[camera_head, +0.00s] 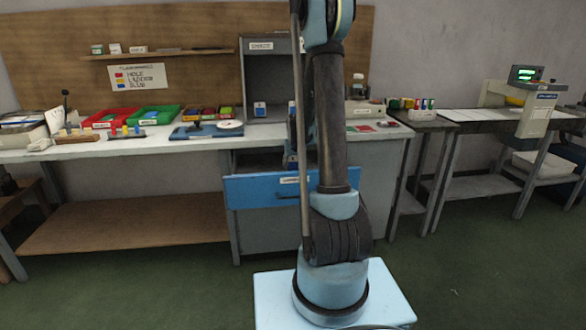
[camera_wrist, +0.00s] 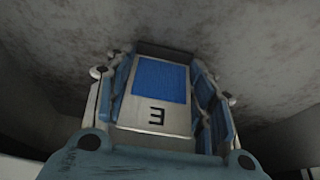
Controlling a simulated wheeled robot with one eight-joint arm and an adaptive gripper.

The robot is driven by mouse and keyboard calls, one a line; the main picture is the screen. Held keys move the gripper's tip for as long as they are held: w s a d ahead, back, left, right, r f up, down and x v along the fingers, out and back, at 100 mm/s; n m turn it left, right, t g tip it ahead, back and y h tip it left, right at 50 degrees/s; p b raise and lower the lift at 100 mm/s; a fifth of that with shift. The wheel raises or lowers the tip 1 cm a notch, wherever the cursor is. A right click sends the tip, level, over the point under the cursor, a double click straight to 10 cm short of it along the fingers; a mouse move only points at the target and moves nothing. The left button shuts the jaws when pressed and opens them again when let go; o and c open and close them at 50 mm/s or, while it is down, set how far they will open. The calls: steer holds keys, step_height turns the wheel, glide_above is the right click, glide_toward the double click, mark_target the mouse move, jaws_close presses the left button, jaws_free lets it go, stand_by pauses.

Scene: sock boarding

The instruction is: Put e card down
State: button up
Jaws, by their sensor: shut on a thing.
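The e card (camera_wrist: 158,82) fills the middle of the wrist view. It is pale with a large blue panel and a dark letter E, which appears upside down there. My gripper (camera_wrist: 162,58) is shut on the card, with blue fingers along its left and right sides. A rough grey surface lies beyond the card; I cannot tell how far away it is. In the head view my arm stands in front of the bench, and neither the card nor the fingertips can be made out clearly there.
An open blue drawer (camera_head: 262,190) juts from the bench. Above it is a grey open-fronted cabinet (camera_head: 266,85) with a small blue-marked card (camera_head: 260,109) inside. A red tray (camera_head: 108,118) and green tray (camera_head: 153,115) stand on the left.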

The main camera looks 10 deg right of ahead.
steer(key=shift+f, duration=0.1)
steer(key=o, duration=0.9)
steer(key=shift+c, duration=0.2)
steer(key=v, duration=1.1)
steer(key=s+r, duration=0.4)
steer(key=s, duration=0.7)
steer(key=s+f+g, duration=0.1)
steer(key=s+f, duration=0.2)
steer(key=s, duration=1.2)
steer(key=s+f+g, duration=0.1)
steer(key=s+f, duration=0.2)
steer(key=s, duration=1.2)
steer(key=shift+a+f, duration=0.2)
steer(key=shift+a, duration=0.05)
